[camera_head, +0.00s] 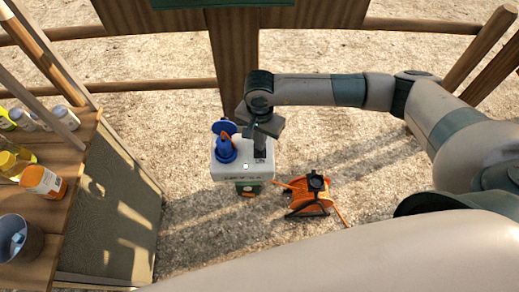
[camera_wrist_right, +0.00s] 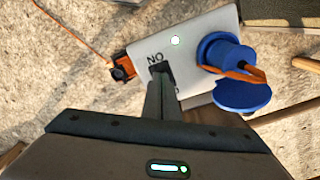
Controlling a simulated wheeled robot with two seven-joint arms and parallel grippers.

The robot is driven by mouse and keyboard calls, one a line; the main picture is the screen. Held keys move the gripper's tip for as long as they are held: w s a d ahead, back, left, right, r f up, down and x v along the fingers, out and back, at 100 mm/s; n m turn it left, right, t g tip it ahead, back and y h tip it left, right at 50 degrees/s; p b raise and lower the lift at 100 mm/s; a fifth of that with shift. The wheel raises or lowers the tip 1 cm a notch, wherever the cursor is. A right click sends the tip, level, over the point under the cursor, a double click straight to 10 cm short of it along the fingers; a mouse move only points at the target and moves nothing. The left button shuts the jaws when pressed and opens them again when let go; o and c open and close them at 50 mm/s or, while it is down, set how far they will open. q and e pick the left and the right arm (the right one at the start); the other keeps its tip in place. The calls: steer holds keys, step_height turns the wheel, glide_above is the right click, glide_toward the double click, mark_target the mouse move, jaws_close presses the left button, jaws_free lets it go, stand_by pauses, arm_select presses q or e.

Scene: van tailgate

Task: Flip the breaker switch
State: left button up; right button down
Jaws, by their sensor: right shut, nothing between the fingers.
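The breaker box (camera_head: 228,173) is a pale grey box on a wooden post, and its face also shows in the right wrist view (camera_wrist_right: 200,22). A blue socket (camera_head: 226,152) with an open lid and an orange plug sits on its left side in the head view. My right gripper (camera_head: 260,152) is shut and empty, with its fingertips (camera_wrist_right: 160,72) at the dark switch area beside the printed lettering. The fingers hide most of the switch, so I cannot tell its position or whether they touch it. My left gripper is out of view.
An orange cable reel (camera_head: 312,196) stands on the sandy ground right of the box. A wooden shelf (camera_head: 50,232) with bottles and a grey cup (camera_head: 14,238) is at left. Wooden rails (camera_head: 160,86) run behind the box.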

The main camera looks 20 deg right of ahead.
steer(key=shift+f+b, duration=0.4)
steer(key=shift+r, duration=0.15)
stand_by(0.4)
step_height(320, 180, up, 7)
steer(key=p, duration=0.2)
stand_by(0.6)
stand_by(0.5)
